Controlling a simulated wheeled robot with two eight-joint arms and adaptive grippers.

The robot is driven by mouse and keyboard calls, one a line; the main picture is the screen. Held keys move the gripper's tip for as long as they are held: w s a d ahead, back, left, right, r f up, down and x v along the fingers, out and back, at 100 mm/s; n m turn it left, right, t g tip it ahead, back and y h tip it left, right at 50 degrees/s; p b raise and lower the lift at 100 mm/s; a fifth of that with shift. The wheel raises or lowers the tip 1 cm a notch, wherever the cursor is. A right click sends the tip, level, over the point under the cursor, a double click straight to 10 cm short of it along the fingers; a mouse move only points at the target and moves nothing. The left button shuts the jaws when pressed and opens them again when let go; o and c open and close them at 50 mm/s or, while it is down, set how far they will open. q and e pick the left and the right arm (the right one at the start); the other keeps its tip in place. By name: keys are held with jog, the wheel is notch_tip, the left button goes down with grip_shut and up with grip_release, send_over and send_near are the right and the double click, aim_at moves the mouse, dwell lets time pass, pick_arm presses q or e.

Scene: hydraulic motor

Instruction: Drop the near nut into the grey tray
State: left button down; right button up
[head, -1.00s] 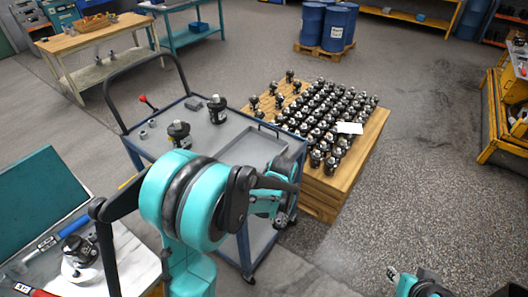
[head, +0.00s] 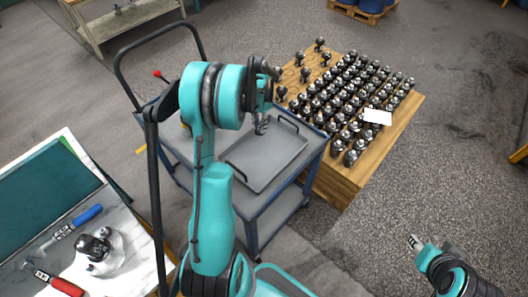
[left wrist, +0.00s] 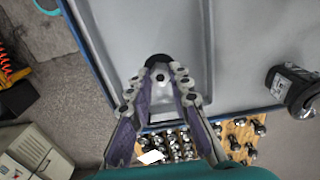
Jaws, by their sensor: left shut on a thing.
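The grey tray (head: 262,170) lies on the right part of the cart top. My left gripper (head: 261,127) hangs over its far part. In the left wrist view, the left fingers (left wrist: 160,78) close together on a small grey nut (left wrist: 160,76) with a dark centre. The tray (left wrist: 120,25) shows below them. The nut is too small to make out in the head view. My right gripper (head: 415,242) is at the lower right, away from the cart; its jaw opening is unclear. The left part of the cart top is mostly hidden by my left arm.
A wooden pallet (head: 350,180) with many black motors stands right of the cart. A black motor (left wrist: 292,85) shows beside the tray in the left wrist view. The cart's black handle (head: 155,35) rises behind. A bench with tools (head: 75,225) is at the left.

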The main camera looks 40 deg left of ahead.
pick_arm(q)
jog(key=shift+w+a+f+b, duration=0.15)
jog(key=shift+f+b, duration=0.25)
jog(key=shift+f, duration=0.2)
notch_tip(320, 180, down, 5)
jog(key=b, duration=0.3)
jog(key=shift+r, duration=0.1)
jog(key=c, duration=1.3)
grip_release()
notch_tip(320, 180, up, 12)
